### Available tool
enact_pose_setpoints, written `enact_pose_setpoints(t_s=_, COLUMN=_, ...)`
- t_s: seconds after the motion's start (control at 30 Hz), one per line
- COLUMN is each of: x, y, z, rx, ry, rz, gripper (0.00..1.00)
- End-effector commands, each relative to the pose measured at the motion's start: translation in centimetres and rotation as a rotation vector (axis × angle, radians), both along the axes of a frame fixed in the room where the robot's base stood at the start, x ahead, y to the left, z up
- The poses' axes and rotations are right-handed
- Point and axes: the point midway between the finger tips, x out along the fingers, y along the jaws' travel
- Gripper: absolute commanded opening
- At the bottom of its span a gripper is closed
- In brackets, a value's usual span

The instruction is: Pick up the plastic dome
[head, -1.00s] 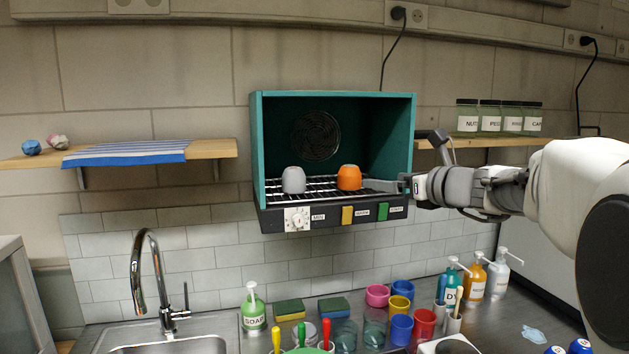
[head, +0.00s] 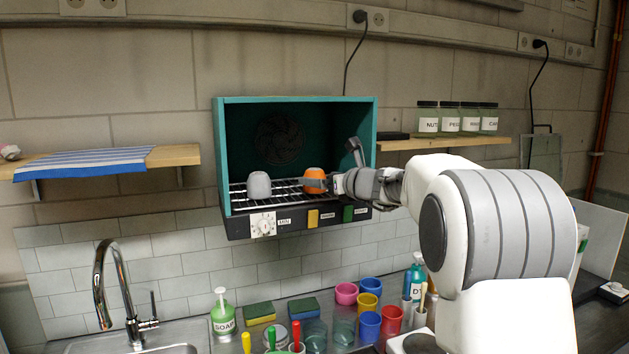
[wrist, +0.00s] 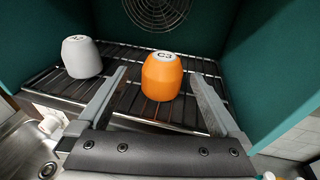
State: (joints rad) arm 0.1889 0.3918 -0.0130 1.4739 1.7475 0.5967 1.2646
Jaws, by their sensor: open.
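An orange dome (head: 313,181), marked C3 on its flat top, stands upright on the wire rack inside the teal box. It also shows in the wrist view (wrist: 161,80). A grey dome (head: 258,185) stands on the same rack to its left, also marked on top in the wrist view (wrist: 81,57). I cannot tell by material which is plastic. My gripper (head: 322,184) is open and empty at the box's front. In the wrist view, its fingers lie either side of the orange dome, the dome between the fingertips, with no clear contact.
The teal box (head: 224,150) has side walls, a top and a back close around the domes. The wire rack (wrist: 125,103) has free room between them. A shelf (head: 445,143) with jars is right of the box. Cups and bottles stand on the counter below.

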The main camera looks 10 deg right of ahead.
Motion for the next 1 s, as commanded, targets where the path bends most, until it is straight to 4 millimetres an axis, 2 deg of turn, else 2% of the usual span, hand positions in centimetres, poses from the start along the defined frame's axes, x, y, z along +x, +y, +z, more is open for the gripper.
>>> enact_pose_setpoints(t_s=0.3, x=3.7, y=1.2, z=-0.7, rx=0.000, ry=0.002, rz=0.003, gripper=1.00)
enact_pose_setpoints(t_s=0.63, x=4.2, y=1.3, z=-0.8, rx=0.000, ry=0.001, rz=0.001, gripper=1.00)
enact_pose_setpoints(t_s=0.67, x=4.2, y=1.3, z=-0.8, rx=0.000, ry=0.001, rz=0.001, gripper=0.96)
enact_pose_setpoints(t_s=1.0, x=4.2, y=1.3, z=-0.8, rx=-0.001, ry=0.001, rz=0.001, gripper=0.35)
